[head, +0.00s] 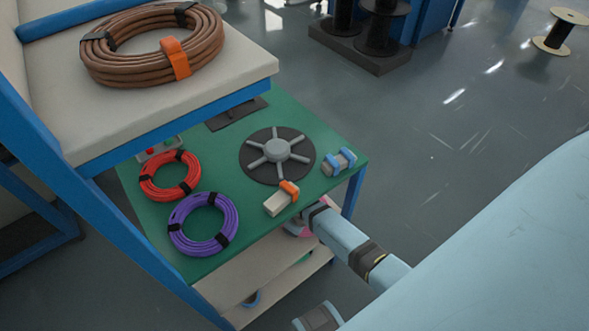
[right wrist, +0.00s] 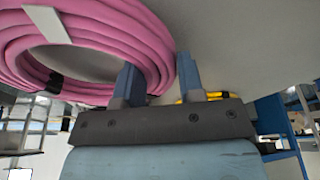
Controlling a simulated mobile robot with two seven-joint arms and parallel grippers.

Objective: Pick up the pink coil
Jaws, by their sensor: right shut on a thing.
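The pink coil (right wrist: 95,48) fills the upper left of the right wrist view, with a white band and a black tie around its strands. My right gripper (right wrist: 156,65) is shut on its rim, one finger on each side of the strands. In the head view only a small part of the pink coil (head: 306,231) shows beside my right gripper, below the green tabletop's front edge. The tabletop and my arm hide the rest.
The green tabletop (head: 225,145) carries a red coil (head: 142,184), a purple coil (head: 176,238), a spoked disc (head: 278,150) and small clamp-like parts. A pale lower shelf (head: 235,280) is underneath. A brown coil (head: 105,72) lies on the raised platform at left.

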